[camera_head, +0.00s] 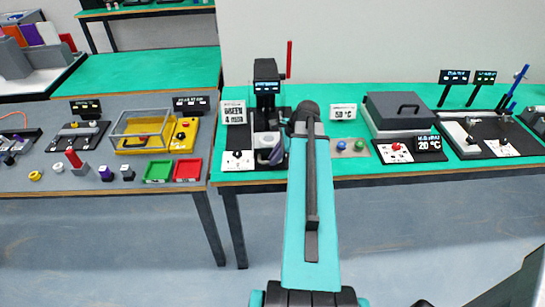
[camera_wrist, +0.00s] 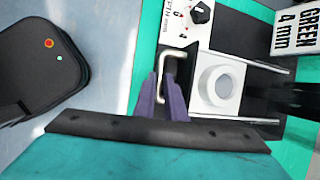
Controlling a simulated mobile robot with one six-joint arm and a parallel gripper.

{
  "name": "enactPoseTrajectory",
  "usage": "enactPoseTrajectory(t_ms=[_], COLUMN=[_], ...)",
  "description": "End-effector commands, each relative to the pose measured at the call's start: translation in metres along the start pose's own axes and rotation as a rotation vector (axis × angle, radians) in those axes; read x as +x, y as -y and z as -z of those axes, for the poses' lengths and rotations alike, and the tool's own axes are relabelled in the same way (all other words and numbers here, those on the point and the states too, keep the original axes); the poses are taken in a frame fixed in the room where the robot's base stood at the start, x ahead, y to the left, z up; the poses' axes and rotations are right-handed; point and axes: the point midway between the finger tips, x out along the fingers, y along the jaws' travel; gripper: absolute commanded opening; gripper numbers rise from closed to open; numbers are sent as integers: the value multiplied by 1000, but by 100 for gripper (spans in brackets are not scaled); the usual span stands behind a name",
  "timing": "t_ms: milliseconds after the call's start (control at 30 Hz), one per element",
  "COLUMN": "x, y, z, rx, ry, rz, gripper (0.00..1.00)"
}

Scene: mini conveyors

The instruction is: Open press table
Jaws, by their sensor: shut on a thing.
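The press (camera_head: 266,85) stands on the green table, a dark upright unit with a red lever and a small lit display. Its press table (camera_wrist: 232,108) is a light grey block with a round raised ring, set between thin rails. A pale metal handle (camera_wrist: 178,57) sticks out from the block's front. My gripper (camera_wrist: 161,88) is at this handle, its two purple fingers shut on it. In the head view my arm covers part of the press's right side, and the fingers are hard to make out.
A sign reading "GREEN 4 mm" (camera_head: 234,112) and a white panel with a black knob (camera_wrist: 199,14) stand beside the press. A dark lidded box (camera_head: 398,109) stands to the right. Open floor lies in front of the table.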

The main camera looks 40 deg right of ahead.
Motion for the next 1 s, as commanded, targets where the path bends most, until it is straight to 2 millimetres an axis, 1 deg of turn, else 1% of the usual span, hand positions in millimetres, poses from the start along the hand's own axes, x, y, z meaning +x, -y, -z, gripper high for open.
enactPoseTrajectory(t_ms=[100,133,200,233,667,867,1000], x=[-1,-1,0,0,0,-11,-23], y=[0,0,0,0,0,0,0], z=[1,1,0,-1,-5,-5,-5], rx=[-3,-4,-5,-6,-11,-12,-11], ry=[-11,-12,-11,-11,-6,-6,-7], rz=[1,1,0,-1,-2,-1,0], gripper=[0,14,26,29,29,29,29])
